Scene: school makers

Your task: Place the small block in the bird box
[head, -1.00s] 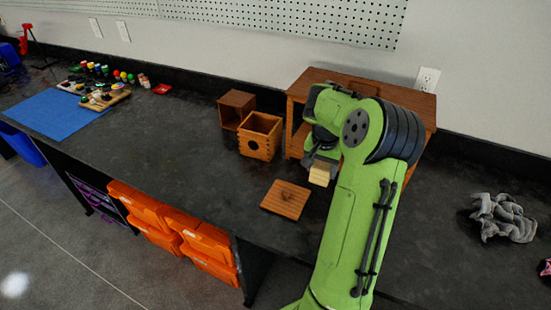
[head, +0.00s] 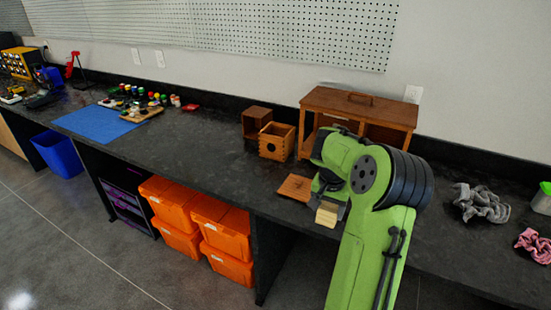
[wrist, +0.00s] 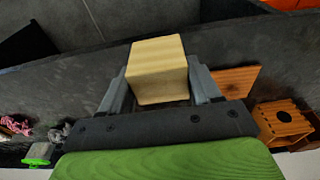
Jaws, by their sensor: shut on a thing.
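My gripper (head: 322,206) is shut on the small block (head: 327,214), a pale wooden cube. The block (wrist: 158,68) sits between both fingers in the wrist view, held above the counter near its front edge. The bird box (head: 276,142) is an open-topped wooden box with a round hole in its front. It stands on the counter, to the left of and beyond my gripper. In the wrist view the bird box (wrist: 281,121) is at the right edge, apart from the block. A flat wooden panel (head: 295,187) lies between my gripper and the box.
Another wooden box (head: 255,121) stands behind the bird box. A larger wooden cabinet (head: 360,103) stands to its right. Grey cloth (head: 481,202) and pink cloth (head: 534,243) lie at the right. A blue mat (head: 95,122) lies far left.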

